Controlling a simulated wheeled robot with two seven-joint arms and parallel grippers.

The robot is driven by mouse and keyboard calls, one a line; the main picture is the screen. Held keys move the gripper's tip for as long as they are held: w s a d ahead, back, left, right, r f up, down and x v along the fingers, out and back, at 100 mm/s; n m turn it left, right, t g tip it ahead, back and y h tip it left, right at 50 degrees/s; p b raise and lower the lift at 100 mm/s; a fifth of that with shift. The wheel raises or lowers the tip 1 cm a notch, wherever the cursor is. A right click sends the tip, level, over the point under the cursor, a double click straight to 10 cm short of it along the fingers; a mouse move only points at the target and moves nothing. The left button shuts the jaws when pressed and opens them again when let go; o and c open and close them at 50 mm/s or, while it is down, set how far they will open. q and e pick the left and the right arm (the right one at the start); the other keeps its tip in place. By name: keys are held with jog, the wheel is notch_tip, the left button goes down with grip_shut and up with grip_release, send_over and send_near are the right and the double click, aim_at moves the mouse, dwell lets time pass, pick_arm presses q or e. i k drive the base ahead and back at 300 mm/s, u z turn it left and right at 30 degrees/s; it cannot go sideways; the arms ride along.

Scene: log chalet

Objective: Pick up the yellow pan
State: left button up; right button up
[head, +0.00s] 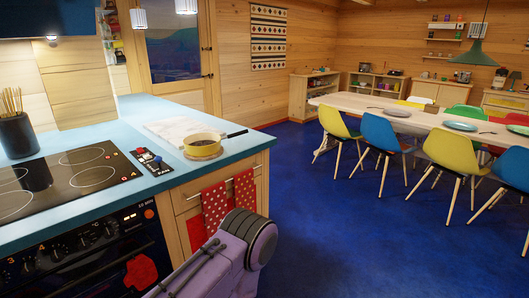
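The yellow pan (202,145) stands upright on the blue kitchen counter (135,109), near its right corner. A round wooden trivet appears to be under it. Its dark handle (237,134) points right, toward the counter's edge. A purple arm link of mine shows at the bottom middle, below the counter and in front of the cabinet. Neither gripper is in view, so I cannot see their state or what they hold.
A dark cooktop (70,180) lies left of the pan. A black utensil pot (17,136) stands at the far left. Red dotted towels (216,207) hang on the cabinet front. The blue floor (330,240) is clear up to several chairs by the long table (372,105).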

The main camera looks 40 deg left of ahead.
aim_at(200, 144)
jog(key=z, duration=0.3)
jog(key=i, duration=1.85)
jog(key=u, duration=1.5)
jog(key=i, duration=0.9)
jog(key=u, duration=0.95)
